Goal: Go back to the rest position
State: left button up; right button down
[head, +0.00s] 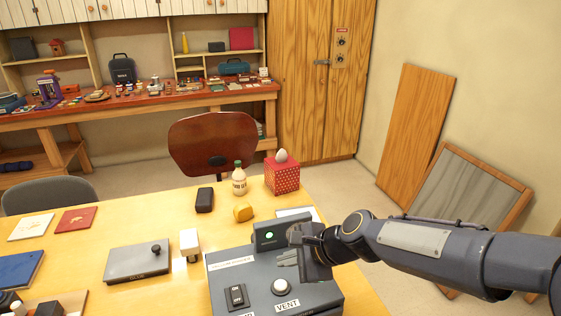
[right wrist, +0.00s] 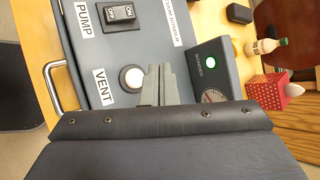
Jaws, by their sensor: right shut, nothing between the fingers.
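My right gripper (head: 287,258) reaches in from the right, over the grey control box (head: 222,281) on the table. Its fingers are shut together and empty; they also show in the right wrist view (right wrist: 158,86), beside the round white VENT button (right wrist: 131,78). I cannot tell whether the fingers touch the box. The box has a black rocker switch (head: 236,295) and a raised panel with a lit green lamp (head: 269,236). In the right wrist view the panel also shows a round gauge (right wrist: 213,96). My left gripper does not show.
A grey plate with a knob (head: 137,262) lies left. Free floor lies right of the table.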

jog(key=s+d+r+n, duration=0.4)
jog(key=s+d+n, duration=0.2)
jog(key=s+d, duration=0.55)
jog(key=s+d+f+n+h, duration=0.2)
jog(key=s+d+n, duration=0.1)
jog(key=s, duration=0.3)
jog(key=s+d+f+n+t+h, duration=0.1)
jog(key=s+d+f+n+h, duration=0.1)
jog(key=s+d+n, duration=0.2)
jog(key=shift+s+d+f, duration=0.25)
jog(key=shift+s+d, duration=0.05)
jog(key=shift+s, duration=0.55)
